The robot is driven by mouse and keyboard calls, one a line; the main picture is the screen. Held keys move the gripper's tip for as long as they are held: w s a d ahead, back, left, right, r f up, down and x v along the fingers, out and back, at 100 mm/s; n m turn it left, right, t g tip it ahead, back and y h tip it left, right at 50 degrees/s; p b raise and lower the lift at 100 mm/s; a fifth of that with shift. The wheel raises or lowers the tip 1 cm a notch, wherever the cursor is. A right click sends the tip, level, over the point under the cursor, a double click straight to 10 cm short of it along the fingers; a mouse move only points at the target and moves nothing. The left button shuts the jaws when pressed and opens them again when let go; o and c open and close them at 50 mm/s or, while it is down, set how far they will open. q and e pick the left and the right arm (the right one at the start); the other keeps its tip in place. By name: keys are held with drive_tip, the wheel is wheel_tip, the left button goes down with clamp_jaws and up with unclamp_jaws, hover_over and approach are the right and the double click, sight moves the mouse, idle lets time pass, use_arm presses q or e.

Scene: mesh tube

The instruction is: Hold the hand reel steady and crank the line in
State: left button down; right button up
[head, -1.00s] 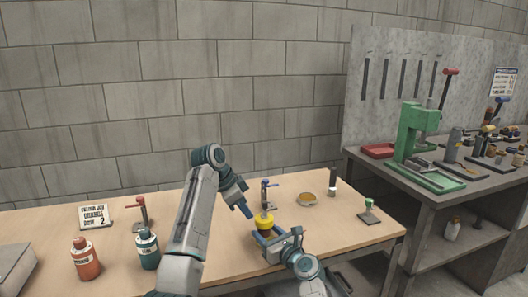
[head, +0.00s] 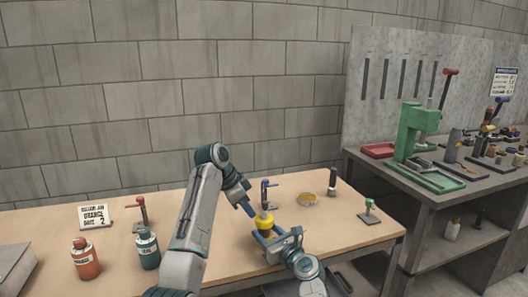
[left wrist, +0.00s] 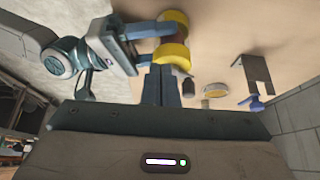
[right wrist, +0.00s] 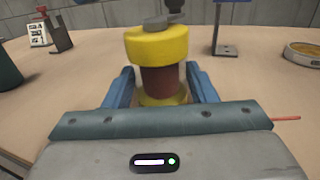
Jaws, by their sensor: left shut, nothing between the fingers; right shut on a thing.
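The hand reel has yellow flanges and a reddish-brown core. It stands near the table's front in the head view (head: 265,221) and upright in the right wrist view (right wrist: 163,47), with a grey crank (right wrist: 158,21) on top. My right gripper (head: 270,243) is shut around the reel's core, its blue fingers on either side in the right wrist view (right wrist: 162,88). My left gripper (head: 252,213) is shut and empty, its tips close to the reel's upper left. In the left wrist view its fingers (left wrist: 161,86) point at the reel (left wrist: 173,50); contact with the crank is unclear.
Orange (head: 85,258) and teal (head: 147,248) bottles stand left. A thin red line (right wrist: 286,118) shows beside my right gripper.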

use_arm(q)
drive_tip(key=shift+w+a, duration=0.2)
drive_tip(key=shift+w, duration=0.2)
idle(0.5)
drive_tip(key=shift+w+a, duration=0.15)
drive_tip(key=shift+w, duration=0.4)
drive_tip(key=shift+w+a, duration=0.15)
drive_tip(key=shift+w, duration=0.35)
drive_tip(key=shift+w, duration=0.3)
drive_tip(key=shift+a, duration=0.1)
wheel_tip(320, 180, up, 6)
drive_tip(key=shift+a, duration=0.3)
idle(0.6)
